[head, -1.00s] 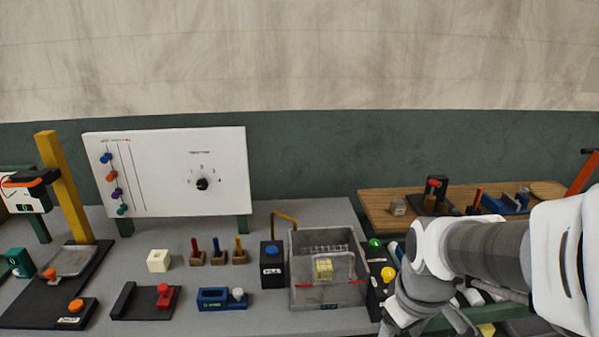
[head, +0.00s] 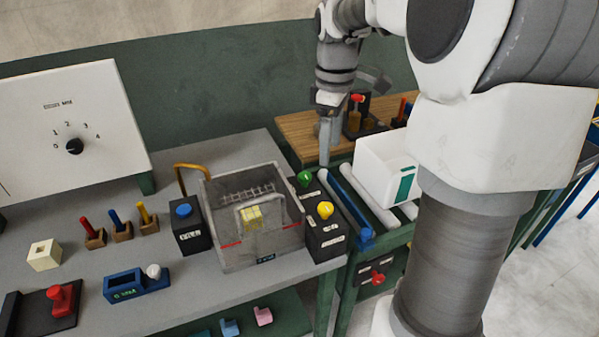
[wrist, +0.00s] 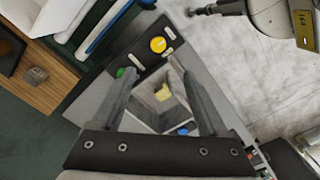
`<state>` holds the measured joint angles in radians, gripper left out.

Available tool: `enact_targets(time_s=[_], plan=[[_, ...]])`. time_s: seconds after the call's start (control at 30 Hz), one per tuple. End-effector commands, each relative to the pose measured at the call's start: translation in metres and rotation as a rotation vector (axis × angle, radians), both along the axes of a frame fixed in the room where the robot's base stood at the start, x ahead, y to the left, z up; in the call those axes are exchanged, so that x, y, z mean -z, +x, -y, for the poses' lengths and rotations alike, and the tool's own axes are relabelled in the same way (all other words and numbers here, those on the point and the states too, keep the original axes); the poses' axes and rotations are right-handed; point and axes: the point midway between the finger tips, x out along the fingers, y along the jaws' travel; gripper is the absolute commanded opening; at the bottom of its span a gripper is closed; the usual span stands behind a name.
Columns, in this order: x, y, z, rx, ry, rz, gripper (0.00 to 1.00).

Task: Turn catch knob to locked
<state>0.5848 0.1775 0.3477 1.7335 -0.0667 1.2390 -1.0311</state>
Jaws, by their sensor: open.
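No readable label says which knob is the catch knob. A yellow knob (head: 325,209) and a green knob (head: 304,178) stand on a black box (head: 329,235) beside the grey bin. Both also show in the wrist view, yellow (wrist: 158,45) and green (wrist: 124,72). A red knob (head: 377,278) sits on a dark panel low on the green frame. A black dial (head: 74,146) with numbers is on the white board. My gripper (head: 325,155) is above and behind the black box, pointing down. In the wrist view my gripper (wrist: 153,78) is open and empty.
The grey bin (head: 230,258) holds a yellow block (head: 251,217). A black box with a blue button (head: 183,210) is left of it. A white bin (head: 384,172) stands on rollers at right. A wooden table (head: 298,131) is behind.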

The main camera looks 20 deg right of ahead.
Motion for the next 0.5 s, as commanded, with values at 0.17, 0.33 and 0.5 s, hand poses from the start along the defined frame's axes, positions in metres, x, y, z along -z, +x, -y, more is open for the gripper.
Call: enact_targets(time_s=[0.17,0.33,0.5], plan=[[0.005,0.003,0.003,-0.010,0.004,-0.004,0.77],[0.030,0.002,0.002,-0.010,0.006,-0.006,0.77],[0.068,0.002,0.002,-0.011,0.006,-0.006,0.77]])
